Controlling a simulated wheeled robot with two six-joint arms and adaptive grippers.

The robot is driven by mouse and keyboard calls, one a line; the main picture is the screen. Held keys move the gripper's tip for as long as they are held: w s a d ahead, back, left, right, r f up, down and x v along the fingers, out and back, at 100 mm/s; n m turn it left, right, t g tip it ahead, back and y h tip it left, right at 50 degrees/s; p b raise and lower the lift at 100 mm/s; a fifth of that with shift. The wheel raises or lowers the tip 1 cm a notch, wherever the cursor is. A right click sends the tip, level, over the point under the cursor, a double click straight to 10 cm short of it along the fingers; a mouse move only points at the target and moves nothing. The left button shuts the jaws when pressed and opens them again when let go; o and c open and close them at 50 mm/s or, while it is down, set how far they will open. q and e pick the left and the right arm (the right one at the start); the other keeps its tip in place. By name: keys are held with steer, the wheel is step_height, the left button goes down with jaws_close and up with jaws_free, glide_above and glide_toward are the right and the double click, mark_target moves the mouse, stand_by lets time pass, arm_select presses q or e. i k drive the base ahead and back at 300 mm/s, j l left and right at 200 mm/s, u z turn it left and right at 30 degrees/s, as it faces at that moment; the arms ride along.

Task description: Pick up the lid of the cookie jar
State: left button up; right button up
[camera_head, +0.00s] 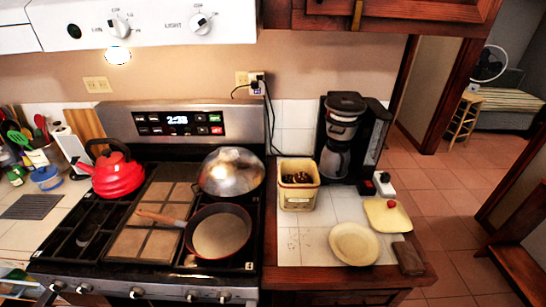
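The cookie jar (297,197) is a cream, square-sided container standing open on the white tiled counter to the right of the stove. Dark contents show inside it. A cream lid (378,218) with a red knob on top lies at the right side of the same counter, apart from the jar. Neither of my grippers is in view.
A cream plate (354,244) lies just left of and in front of the lid. A dark brown block (408,258) is at the counter's front right corner. A coffee maker (349,135) stands behind. The stove holds a frying pan (220,232) and red kettle (118,176).

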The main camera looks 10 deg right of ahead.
mark_target(387, 216)
steer(key=l+z, duration=0.15)
steer(key=z, duration=1.35)
steer(key=k+j+z, duration=0.1)
steer(key=z, duration=0.45)
